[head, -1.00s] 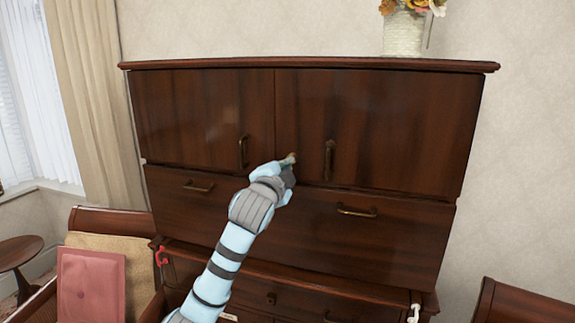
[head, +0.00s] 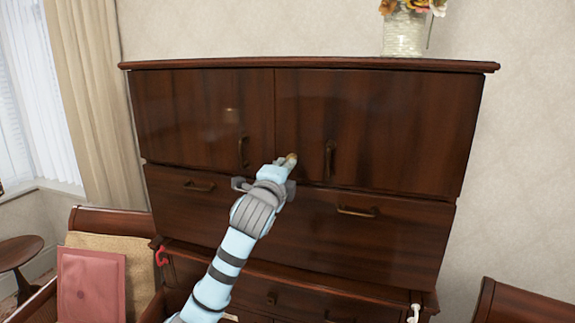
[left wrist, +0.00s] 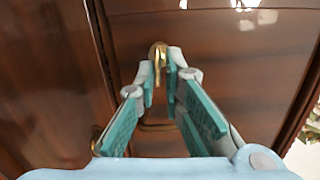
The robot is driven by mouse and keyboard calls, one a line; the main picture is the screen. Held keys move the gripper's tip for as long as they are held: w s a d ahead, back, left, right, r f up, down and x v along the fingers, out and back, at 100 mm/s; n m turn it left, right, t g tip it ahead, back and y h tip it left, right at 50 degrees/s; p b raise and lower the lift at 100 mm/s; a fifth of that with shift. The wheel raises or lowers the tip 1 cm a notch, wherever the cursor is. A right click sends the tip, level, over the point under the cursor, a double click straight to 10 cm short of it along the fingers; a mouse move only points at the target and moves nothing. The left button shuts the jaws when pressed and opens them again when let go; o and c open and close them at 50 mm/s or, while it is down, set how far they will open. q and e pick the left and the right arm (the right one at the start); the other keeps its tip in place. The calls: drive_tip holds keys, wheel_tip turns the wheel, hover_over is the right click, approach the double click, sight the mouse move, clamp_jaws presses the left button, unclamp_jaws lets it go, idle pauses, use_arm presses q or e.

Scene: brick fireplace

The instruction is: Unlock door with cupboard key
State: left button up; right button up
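A dark wooden cupboard has a left door (head: 200,115) and a right door (head: 385,120), both closed, each with a brass handle. My left gripper (head: 285,163) is at the lower part of the doors, by the seam between the two handles. A small brass key (left wrist: 158,50) shows between its fingertips in the left wrist view, against the wood. The fingers (left wrist: 160,68) look shut on it. The key's lower part is hidden by the fingers, and any keyhole is not visible. My right gripper is not in view.
A wide drawer front (head: 300,225) with two brass handles lies below the doors. A white vase (head: 404,35) with flowers stands on top. A chair with a pink cushion (head: 91,287) is at lower left; a small red thing (head: 161,256) is beside it.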

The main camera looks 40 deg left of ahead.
use_arm(q)
drive_tip(key=shift+o, duration=1.4)
